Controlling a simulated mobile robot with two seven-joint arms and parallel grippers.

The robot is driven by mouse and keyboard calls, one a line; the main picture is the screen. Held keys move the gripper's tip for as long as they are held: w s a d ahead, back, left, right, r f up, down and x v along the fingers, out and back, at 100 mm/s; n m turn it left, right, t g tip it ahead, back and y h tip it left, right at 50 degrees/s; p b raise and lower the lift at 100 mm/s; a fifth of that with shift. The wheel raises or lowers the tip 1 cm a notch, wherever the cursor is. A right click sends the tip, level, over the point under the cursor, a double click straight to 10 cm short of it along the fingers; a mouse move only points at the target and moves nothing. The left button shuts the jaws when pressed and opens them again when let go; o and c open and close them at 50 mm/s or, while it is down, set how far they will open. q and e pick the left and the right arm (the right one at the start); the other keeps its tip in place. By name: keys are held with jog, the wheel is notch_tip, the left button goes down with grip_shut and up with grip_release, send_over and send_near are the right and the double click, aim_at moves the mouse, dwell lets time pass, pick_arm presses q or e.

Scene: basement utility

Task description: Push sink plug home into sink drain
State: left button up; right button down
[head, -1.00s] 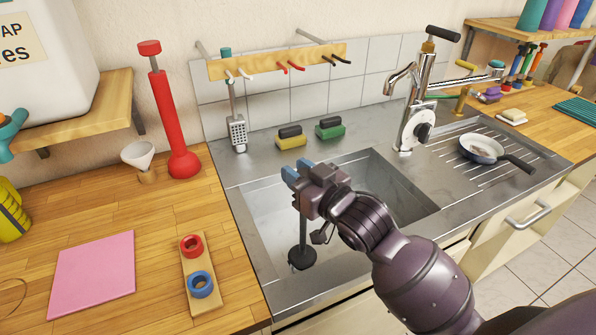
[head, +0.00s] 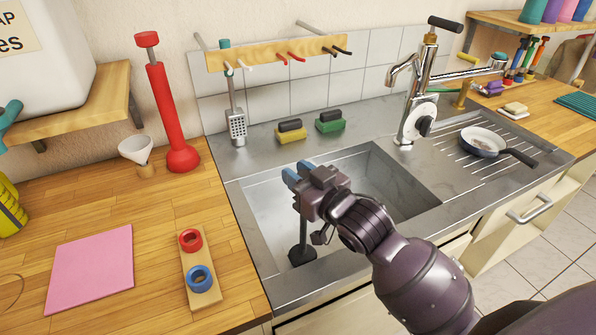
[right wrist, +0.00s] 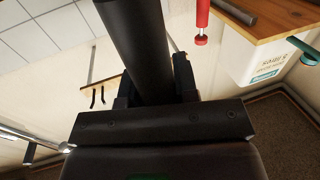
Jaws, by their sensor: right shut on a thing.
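The sink plug (head: 302,250) is a black disc on an upright dark stem, low inside the front left part of the steel sink basin (head: 400,185). My right gripper (head: 297,177), with blue fingertips, is shut on the upper stem from above. In the right wrist view the thick dark stem (right wrist: 137,45) stands between the fingers. The sink drain cannot be seen, so I cannot tell how the disc sits to it. My left gripper is not in view.
A chrome tap (head: 412,110) stands behind the basin's right side. A pan (head: 483,142) lies on the drainer. Sponges (head: 290,132) sit on the back ledge. A ring holder (head: 198,265) and pink cloth (head: 92,268) lie left of the sink.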

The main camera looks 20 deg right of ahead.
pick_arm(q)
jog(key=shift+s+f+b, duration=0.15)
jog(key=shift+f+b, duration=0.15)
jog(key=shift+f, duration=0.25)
pick_arm(e)
jog(key=shift+f, duration=0.9)
jog(key=c, duration=0.8)
grip_release()
pick_arm(q)
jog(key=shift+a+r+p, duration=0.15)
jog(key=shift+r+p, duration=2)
jog(key=shift+p, duration=0.15)
pick_arm(e)
jog(key=shift+r, duration=10)
